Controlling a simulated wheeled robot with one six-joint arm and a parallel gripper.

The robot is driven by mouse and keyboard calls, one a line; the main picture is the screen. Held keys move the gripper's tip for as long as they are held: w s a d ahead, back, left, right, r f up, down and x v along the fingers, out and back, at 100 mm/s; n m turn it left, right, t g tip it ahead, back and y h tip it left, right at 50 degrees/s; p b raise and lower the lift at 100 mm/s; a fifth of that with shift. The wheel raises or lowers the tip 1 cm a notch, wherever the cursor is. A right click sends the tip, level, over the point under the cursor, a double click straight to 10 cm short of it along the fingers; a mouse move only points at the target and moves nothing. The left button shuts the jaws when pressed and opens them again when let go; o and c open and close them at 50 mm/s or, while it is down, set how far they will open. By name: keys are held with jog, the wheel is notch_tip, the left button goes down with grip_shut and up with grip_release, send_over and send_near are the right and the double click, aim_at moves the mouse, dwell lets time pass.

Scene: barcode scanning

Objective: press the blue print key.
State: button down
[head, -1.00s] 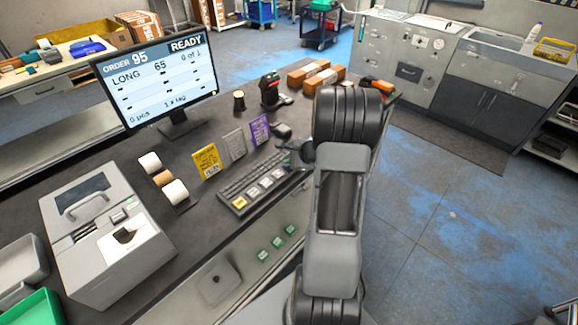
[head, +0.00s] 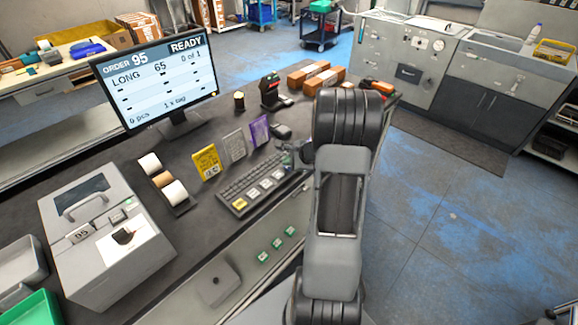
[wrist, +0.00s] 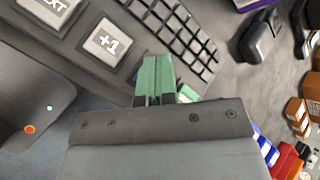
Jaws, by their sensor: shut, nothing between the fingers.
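The control keyboard (head: 262,185) lies on the dark counter, with a yellow key and several white keys along its front. In the wrist view it shows a white "+1" key (wrist: 110,41) and a white key (wrist: 52,8) whose visible letters end in "XT". My gripper (wrist: 157,62) has its green fingers shut together with nothing between them, over the keyboard just right of the "+1" key. It also shows at the keyboard's right end in the head view (head: 288,157).
A monitor (head: 155,82) reads ORDER 95, LONG 65, READY. A grey printer (head: 105,240) with a "95" tag at its slot stands at the left. Yellow, grey and purple cards (head: 259,131) stand behind the keyboard. A black mouse-like device (wrist: 257,42) lies beyond the keyboard.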

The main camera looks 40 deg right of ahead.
jog(key=shift+r, duration=0.6)
jog(key=shift+r+p, duration=0.1)
jog(key=shift+p, duration=0.2)
jog(key=shift+r+p, duration=1.7)
jog(key=shift+r, duration=0.75)
